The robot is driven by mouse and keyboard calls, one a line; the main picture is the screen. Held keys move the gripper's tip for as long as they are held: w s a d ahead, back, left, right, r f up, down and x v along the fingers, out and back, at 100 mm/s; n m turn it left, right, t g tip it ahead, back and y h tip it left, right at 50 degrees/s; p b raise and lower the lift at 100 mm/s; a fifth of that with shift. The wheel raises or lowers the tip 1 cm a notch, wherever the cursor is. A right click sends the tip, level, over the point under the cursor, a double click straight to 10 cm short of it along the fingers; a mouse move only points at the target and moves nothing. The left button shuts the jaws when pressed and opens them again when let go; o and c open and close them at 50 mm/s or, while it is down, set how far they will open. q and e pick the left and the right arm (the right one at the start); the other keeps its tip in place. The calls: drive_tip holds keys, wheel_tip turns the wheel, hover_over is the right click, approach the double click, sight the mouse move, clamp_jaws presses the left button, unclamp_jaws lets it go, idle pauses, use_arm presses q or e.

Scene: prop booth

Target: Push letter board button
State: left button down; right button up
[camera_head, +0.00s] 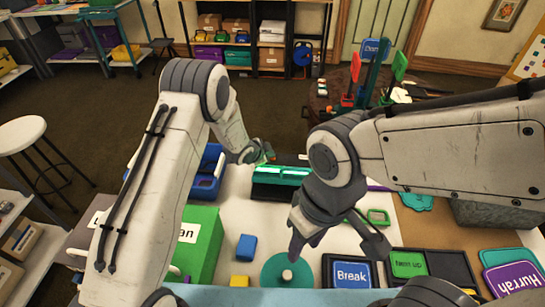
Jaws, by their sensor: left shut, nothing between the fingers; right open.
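A dark box with a glowing green strip, which looks like the letter board (281,182), stands near the back middle of the white table. I cannot make out a button on it. My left gripper (264,154) is shut and empty, just behind the board's left end. Whether it touches the board I cannot tell. My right gripper (336,244) is open and empty, fingers spread above the front of the table, between the board and the Break sign.
A teal disc with a pale knob (287,275), a blue block (246,247) and a yellow block (239,281) lie in front. A green box (203,245) stands left, a blue tray (207,175) behind it. The Break sign (352,273) and a green-card tray (408,264) lie right.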

use_arm(q)
drive_tip(key=shift+r, duration=0.4)
wheel_tip(320, 180, up, 6)
drive_tip(key=p, duration=0.4)
idle(0.6)
